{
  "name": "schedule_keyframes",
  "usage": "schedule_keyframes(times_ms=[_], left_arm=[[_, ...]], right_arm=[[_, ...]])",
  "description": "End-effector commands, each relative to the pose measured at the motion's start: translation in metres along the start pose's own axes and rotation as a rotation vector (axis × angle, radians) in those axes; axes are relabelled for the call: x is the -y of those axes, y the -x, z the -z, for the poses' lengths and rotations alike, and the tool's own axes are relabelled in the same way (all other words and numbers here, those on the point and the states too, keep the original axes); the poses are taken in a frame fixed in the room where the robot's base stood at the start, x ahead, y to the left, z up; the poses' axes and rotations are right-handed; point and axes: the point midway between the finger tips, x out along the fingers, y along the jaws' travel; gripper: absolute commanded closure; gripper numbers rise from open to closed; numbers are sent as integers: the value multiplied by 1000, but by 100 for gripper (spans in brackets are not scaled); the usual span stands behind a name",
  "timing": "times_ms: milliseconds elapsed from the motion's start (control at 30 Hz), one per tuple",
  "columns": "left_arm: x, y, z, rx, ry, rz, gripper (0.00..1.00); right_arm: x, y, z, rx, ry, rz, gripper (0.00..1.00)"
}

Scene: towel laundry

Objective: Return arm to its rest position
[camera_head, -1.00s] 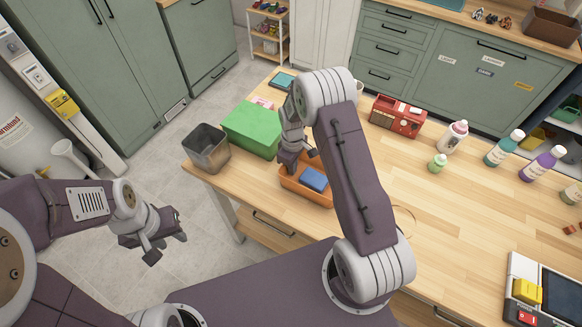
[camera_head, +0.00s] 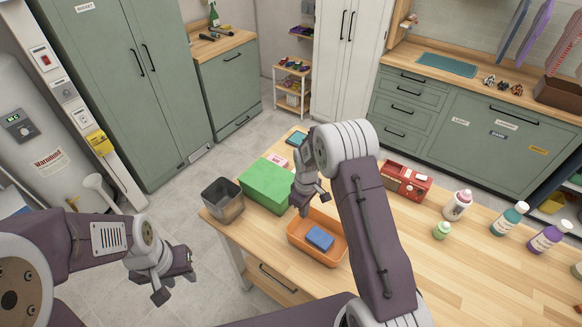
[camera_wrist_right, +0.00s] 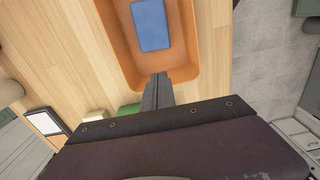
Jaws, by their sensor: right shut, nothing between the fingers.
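My right arm reaches over the table, bent at the elbow. My right gripper (camera_head: 313,203) is shut and empty, above the back left edge of an orange tray (camera_head: 338,258). A blue block (camera_head: 320,238) like a sponge lies in the tray. In the right wrist view the shut fingers (camera_wrist_right: 158,82) point at the near end of the orange tray (camera_wrist_right: 187,73), and the blue block (camera_wrist_right: 151,25) lies beyond them. My left gripper (camera_head: 175,285) hangs over the floor, left of the table, with nothing visible in it; its finger gap is unclear.
A green box (camera_head: 266,186) and a dark grey bin (camera_head: 223,201) stand left of the tray. A red box (camera_head: 405,183) and several bottles, one a white one (camera_head: 457,205), stand to the right. The wooden table (camera_head: 470,275) is clear at front right.

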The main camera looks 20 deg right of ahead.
Motion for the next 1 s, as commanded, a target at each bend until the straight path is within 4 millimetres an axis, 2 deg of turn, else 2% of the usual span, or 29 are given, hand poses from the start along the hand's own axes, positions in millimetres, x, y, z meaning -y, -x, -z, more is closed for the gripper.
schedule_keyframes(times_ms=[167,267,333,433,567,633,733,800,1000], left_arm=[[0,-8,-1,0,0,0,64],[1,-33,-3,0,0,0,64],[1,-55,-6,0,0,0,64],[2,-84,-9,1,0,0,64],[2,-112,-12,1,0,0,64],[2,-116,-12,1,0,0,64],[2,-110,-12,0,0,0,64],[2,-110,-11,0,0,0,64],[2,-110,-11,0,0,0,64]], right_arm=[[0,-6,1,-2,0,-2,100],[-12,8,17,-71,3,-56,100],[-8,22,13,-109,4,-86,100],[16,36,-13,-146,-43,-105,100],[60,34,-66,-170,-223,-95,100],[84,27,-96,-163,-345,-75,100],[112,18,-131,-121,-512,-39,100],[122,9,-144,-90,-614,-20,100],[120,10,-140,-103,-713,-19,100]])
